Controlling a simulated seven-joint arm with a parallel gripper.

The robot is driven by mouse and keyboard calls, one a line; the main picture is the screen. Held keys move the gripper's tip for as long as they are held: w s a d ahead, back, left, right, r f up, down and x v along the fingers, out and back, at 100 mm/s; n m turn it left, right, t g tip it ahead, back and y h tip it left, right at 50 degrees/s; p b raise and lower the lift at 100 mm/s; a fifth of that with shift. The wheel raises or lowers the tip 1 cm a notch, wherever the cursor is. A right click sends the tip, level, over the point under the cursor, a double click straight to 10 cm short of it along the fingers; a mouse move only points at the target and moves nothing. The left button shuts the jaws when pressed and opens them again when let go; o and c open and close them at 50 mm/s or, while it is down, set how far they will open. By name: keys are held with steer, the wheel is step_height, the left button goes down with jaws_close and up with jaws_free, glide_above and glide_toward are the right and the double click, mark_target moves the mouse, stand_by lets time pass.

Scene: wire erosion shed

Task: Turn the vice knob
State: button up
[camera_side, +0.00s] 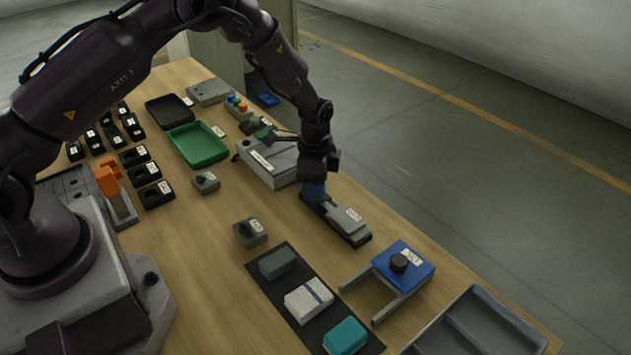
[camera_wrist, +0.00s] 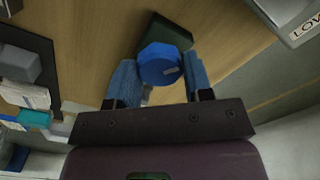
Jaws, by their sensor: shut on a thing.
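The vice (camera_side: 345,222) is a long dark base with a grey body and a white label, lying near the table's far right edge in the side view. My gripper (camera_side: 314,192) points down at the vice's upper-left end and hides that end. In the wrist view the vice knob (camera_wrist: 160,63) is blue and many-sided, with a small grey mark on its face. It sits between the two blue fingers of my gripper (camera_wrist: 159,70), which is shut on it. A dark green block (camera_wrist: 170,30) shows behind the knob.
A grey labelled box (camera_side: 270,168) stands close to my gripper's left. A dark mat (camera_side: 296,272) with several blocks lies in front. Bare wood lies left of the vice.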

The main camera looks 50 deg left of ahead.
steer(key=shift+n, duration=0.3)
steer(key=n, duration=0.6)
steer(key=shift+n, duration=0.3)
steer(key=n, duration=1.2)
steer(key=shift+n, duration=0.4)
steer(key=n, duration=0.6)
steer(key=o, duration=0.9)
step_height(320, 180, up, 13)
